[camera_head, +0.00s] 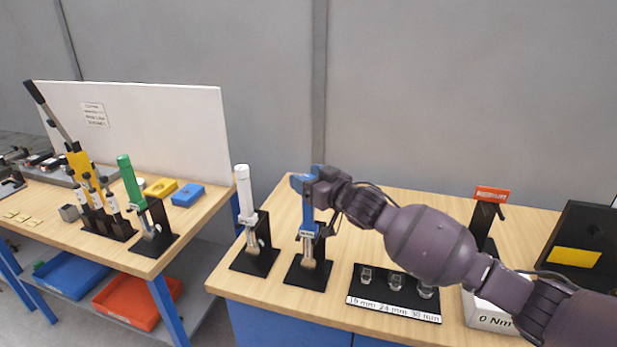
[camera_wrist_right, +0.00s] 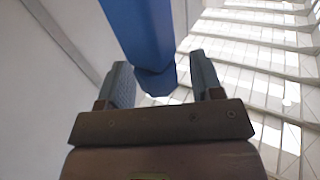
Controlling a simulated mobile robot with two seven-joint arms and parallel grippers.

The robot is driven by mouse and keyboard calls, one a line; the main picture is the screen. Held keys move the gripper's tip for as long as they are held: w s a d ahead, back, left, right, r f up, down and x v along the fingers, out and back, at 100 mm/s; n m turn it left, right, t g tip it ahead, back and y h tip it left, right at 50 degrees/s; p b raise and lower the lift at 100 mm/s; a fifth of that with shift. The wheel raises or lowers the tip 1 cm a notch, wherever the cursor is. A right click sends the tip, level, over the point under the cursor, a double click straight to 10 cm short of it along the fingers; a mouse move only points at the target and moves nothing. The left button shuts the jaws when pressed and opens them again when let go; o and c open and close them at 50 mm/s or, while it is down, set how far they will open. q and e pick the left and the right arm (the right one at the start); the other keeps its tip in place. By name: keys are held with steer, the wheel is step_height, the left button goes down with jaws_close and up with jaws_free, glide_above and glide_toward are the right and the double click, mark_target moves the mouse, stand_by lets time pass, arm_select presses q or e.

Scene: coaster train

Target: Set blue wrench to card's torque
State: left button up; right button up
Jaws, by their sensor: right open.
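The blue wrench (camera_head: 307,216) stands upright in a black holder (camera_head: 307,274) on the near right bench. My right gripper (camera_head: 306,181) is at the top of its handle, with its jaws open. In the right wrist view the blue handle (camera_wrist_right: 146,38) reaches down between the two spread fingers (camera_wrist_right: 162,82); I see a gap beside it, and contact is not clear. A white note (camera_head: 94,114) with small unreadable text is on the white board; I cannot tell whether it is the card. The wrench's scale is too small to read. My left gripper is out of view.
A white-handled wrench (camera_head: 244,196) stands left of the blue one, and a green-handled one (camera_head: 131,182) on the left bench. A socket tray (camera_head: 394,308) lies to the right.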

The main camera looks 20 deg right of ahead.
steer(key=c, duration=0.9)
steer(key=shift+m+h, duration=0.3)
steer(key=shift+h, duration=0.1)
steer(key=shift+f+m+t+h+b, duration=0.1)
steer(key=shift+m+t+h+b, duration=0.25)
steer(key=shift+m+t+h, duration=0.5)
steer(key=m+h+b, duration=0.1)
steer(key=m+h, duration=0.1)
steer(key=h, duration=0.2)
arm_select(q)
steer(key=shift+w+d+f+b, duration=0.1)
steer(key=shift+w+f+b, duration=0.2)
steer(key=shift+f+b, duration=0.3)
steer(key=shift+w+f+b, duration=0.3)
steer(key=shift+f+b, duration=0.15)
steer(key=shift+b, duration=0.1)
arm_select(e)
steer(key=shift+m+h, duration=1.55)
steer(key=shift+h, duration=0.8)
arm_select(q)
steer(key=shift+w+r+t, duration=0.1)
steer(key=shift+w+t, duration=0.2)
arm_select(e)
steer(key=shift+m+g+h, duration=0.25)
steer(key=shift+m+h, duration=0.05)
steer(key=shift+h, duration=0.2)
